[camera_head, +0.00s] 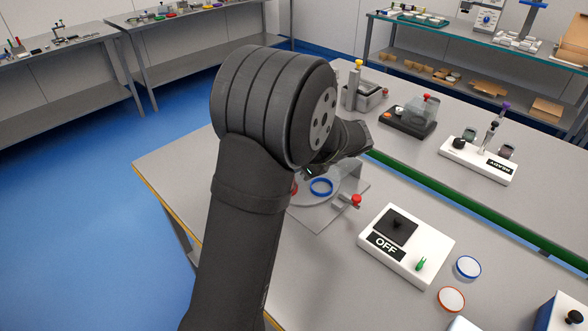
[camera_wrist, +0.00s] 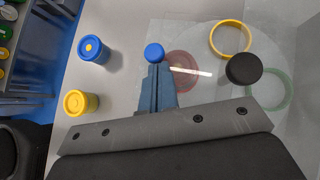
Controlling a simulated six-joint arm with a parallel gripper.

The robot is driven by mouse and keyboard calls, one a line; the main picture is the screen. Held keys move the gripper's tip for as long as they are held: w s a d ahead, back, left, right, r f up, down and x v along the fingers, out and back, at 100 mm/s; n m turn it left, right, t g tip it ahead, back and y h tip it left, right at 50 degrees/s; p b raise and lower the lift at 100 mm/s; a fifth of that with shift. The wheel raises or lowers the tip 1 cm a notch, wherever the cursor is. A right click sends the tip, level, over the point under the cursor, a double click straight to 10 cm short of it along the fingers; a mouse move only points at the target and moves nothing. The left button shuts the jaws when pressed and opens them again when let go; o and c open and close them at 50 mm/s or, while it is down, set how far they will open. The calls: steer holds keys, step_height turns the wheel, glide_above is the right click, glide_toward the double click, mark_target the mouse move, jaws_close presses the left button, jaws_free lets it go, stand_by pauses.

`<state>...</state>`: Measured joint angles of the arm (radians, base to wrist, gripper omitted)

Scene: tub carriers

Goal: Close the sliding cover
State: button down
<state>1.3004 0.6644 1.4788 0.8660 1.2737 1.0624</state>
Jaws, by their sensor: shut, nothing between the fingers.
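My gripper (camera_wrist: 155,70) is shut and empty, low over the bench fixture. A round blue knob (camera_wrist: 154,53) lies just beyond the fingertips in the wrist view; I cannot tell whether they touch. A clear panel, which looks like the sliding cover (camera_wrist: 203,38), shows faintly to the right. A faded red disc (camera_wrist: 181,85) and green ring (camera_wrist: 270,90) appear through it. A yellow ring (camera_wrist: 231,38) and a black knob (camera_wrist: 244,69) look brighter. In the head view, my arm hides the gripper and part of the fixture (camera_head: 316,218), which has a blue ring (camera_head: 321,187).
A blue jar (camera_wrist: 92,49) and a yellow jar (camera_wrist: 80,102) stand left of my fingers. A red knob (camera_head: 356,200) sticks out on the fixture's right. A white box marked OFF (camera_head: 405,245) stands nearby.

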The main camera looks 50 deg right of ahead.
steer(key=s+f+v, duration=0.1)
steer(key=f+v, duration=0.1)
steer(key=v, duration=1)
steer(key=shift+s+d+r, duration=0.2)
steer(key=shift+s+d, duration=0.25)
steer(key=shift+s, duration=0.2)
steer(key=x, duration=0.4)
steer(key=r+x, duration=0.1)
steer(key=x, duration=0.3)
steer(key=w+x, duration=0.1)
steer(key=x, duration=0.3)
steer(key=shift+a+r, duration=0.2)
steer(key=shift+r, duration=0.05)
steer(key=shift+w+a, duration=0.15)
steer(key=shift+w, duration=0.35)
